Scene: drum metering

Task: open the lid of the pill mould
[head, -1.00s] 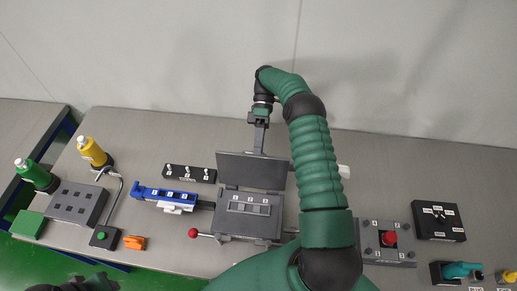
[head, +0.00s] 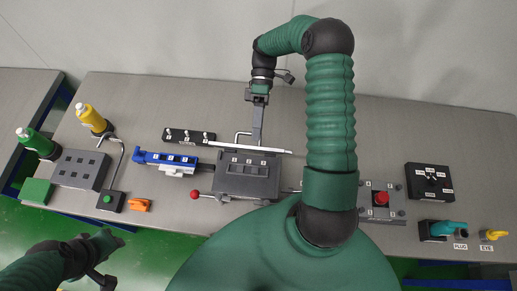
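The pill mould (head: 248,183) is a dark grey box in the middle of the bench, its numbered top exposed. Its lid (head: 245,149) stands raised at the back edge, seen almost edge-on as a thin pale strip. A bent handle (head: 240,136) shows behind the lid. My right gripper (head: 258,132) reaches down from above, behind the lid. Its long grey fingers overlap side-on and end at the lid's edge. Whether they touch or grip it is unclear. My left gripper (head: 102,281) is low at the left, away from the mould, partly cut off.
A blue slide unit (head: 165,158) and a red-knobbed lever (head: 195,195) are left of the mould. A black labelled strip (head: 188,135) lies behind the slide. A red-button box (head: 381,198) is to the right, past my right arm. Yellow (head: 90,115) and green (head: 35,140) bottles stand far left.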

